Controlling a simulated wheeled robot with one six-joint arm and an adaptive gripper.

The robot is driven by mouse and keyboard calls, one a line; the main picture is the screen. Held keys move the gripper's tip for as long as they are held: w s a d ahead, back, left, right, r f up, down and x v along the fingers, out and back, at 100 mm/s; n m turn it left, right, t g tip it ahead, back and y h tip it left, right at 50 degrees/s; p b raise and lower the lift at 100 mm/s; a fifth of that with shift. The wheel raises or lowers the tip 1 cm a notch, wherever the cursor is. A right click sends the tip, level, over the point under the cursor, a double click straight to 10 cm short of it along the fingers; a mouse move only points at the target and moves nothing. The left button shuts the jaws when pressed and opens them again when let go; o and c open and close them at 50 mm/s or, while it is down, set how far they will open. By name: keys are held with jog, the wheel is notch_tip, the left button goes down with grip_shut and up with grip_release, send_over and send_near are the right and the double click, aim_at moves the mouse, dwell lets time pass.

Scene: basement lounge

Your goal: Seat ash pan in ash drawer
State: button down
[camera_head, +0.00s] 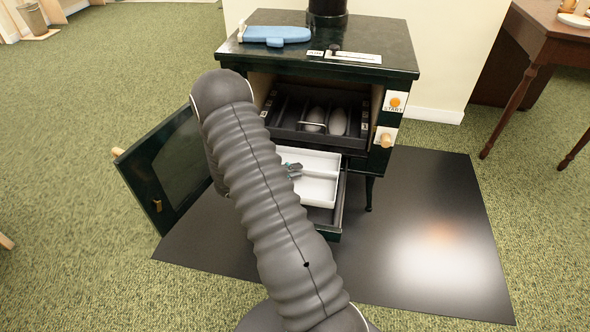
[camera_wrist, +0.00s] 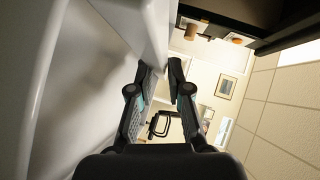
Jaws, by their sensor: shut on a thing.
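The white ash pan (camera_head: 318,190) has a low rim and a divider. It lies over the pulled-out dark ash drawer (camera_head: 338,220) at the bottom of the stove. I cannot tell whether it rests fully on the drawer floor. My gripper (camera_head: 293,170) is shut on a thin white wall of the pan. In the wrist view the pan (camera_wrist: 80,90) fills the left side, and its wall runs between my gripper's fingertips (camera_wrist: 161,70). My arm hides the left part of the pan and drawer.
The dark stove (camera_head: 400,65) has its glass door (camera_head: 178,170) swung open to the left. Above the drawer, a black tray (camera_head: 300,135) holds pale oval pieces. A blue tool (camera_head: 275,35) lies on top. A dark floor mat (camera_head: 425,190) is clear at right; a wooden table (camera_head: 540,30) stands beyond.

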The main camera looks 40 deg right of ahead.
aim_at(294, 181)
jog(key=shift+a, duration=0.1)
jog(key=shift+f+b, duration=1.4)
jog(key=shift+f, duration=1.45)
jog(key=shift+p, duration=0.65)
jog(key=shift+s+f+b, duration=0.15)
jog(key=shift+f+b, duration=1.35)
jog(key=shift+f, duration=1.2)
